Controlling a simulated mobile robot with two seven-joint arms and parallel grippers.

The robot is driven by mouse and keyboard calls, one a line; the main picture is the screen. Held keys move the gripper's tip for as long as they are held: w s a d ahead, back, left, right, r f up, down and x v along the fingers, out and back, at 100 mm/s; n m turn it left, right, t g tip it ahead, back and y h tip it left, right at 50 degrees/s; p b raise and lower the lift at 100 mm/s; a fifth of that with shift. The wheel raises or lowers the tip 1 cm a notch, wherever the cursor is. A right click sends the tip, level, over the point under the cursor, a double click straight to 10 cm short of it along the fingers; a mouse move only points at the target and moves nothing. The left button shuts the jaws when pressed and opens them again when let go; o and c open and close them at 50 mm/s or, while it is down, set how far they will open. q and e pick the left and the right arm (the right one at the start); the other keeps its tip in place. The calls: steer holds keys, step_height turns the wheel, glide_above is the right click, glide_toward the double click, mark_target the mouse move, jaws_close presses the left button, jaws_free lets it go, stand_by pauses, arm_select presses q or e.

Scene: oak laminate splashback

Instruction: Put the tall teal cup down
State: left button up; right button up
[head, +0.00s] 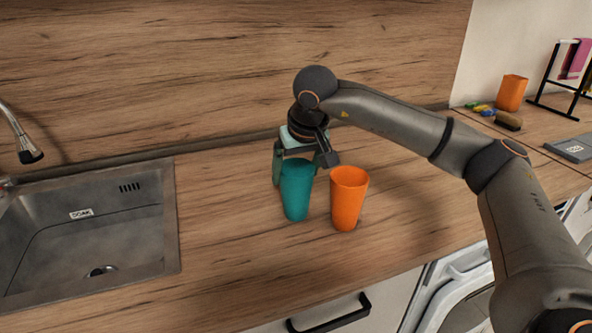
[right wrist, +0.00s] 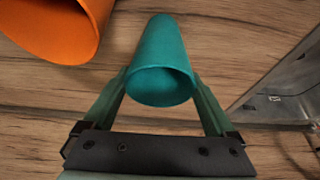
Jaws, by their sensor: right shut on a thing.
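The tall teal cup (head: 297,192) is upright over the wooden counter, left of the orange cup; it also shows in the middle of the right wrist view (right wrist: 162,62). My right gripper (head: 297,165) is shut on it, one finger on each side, as the right wrist view (right wrist: 160,92) shows. The cup's base is at or very near the counter top; I cannot tell whether it touches. The far side of the cup is hidden. My left gripper is not in view.
An orange cup (head: 347,198) stands close on the right of the teal cup, a narrow gap between. A steel sink (head: 170,225) is to the left. Another orange container (head: 511,93), a brush (head: 508,121) and a black rack are at the back right. Counter in front is clear.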

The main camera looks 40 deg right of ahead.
steer(key=shift+f, duration=0.15)
steer(key=o, duration=1.4)
steer(key=shift+o, duration=0.2)
